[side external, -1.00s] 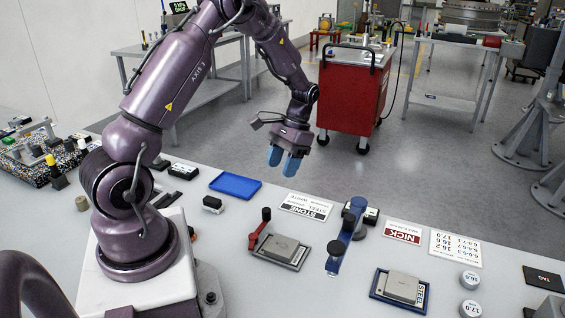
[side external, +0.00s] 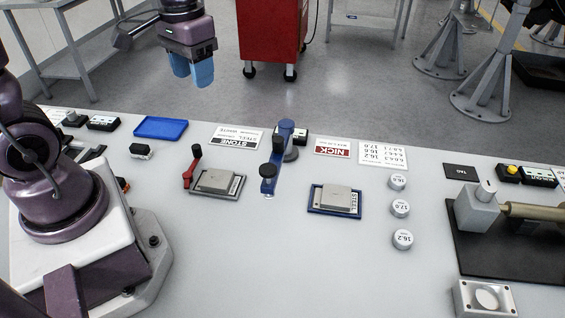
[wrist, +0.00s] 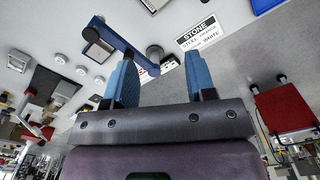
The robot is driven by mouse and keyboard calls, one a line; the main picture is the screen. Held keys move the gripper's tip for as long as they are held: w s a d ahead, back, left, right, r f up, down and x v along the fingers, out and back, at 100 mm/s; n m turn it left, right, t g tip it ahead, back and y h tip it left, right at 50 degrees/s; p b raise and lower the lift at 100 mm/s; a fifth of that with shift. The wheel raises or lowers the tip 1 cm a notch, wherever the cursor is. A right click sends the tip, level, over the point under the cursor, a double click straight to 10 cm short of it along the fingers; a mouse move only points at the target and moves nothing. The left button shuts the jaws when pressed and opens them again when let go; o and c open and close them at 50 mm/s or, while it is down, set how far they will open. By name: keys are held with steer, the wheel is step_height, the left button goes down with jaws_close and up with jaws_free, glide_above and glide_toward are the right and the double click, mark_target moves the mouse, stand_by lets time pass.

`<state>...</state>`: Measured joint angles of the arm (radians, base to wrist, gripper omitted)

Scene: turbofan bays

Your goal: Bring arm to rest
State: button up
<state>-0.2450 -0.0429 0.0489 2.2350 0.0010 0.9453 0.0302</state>
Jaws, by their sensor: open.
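My gripper (side external: 193,72) has two blue fingers and hangs beyond the far edge of the bench, above the grey floor, in the side view. In the wrist view its fingers (wrist: 160,80) stand apart with nothing between them, so it is open and empty. The fingers touch nothing that I can see. My purple arm is bent, with its base on the white block at the left of the bench.
A red cabinet (side external: 271,30) stands on the floor behind.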

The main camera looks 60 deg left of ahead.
steer(key=s+d+r+m+t, duration=0.3)
steer(key=s+d+r+t, duration=0.2)
steer(key=d+r, duration=0.3)
steer(key=shift+s+r+t, duration=0.15)
steer(key=shift+s+t, duration=0.15)
steer(key=shift+s, duration=0.55)
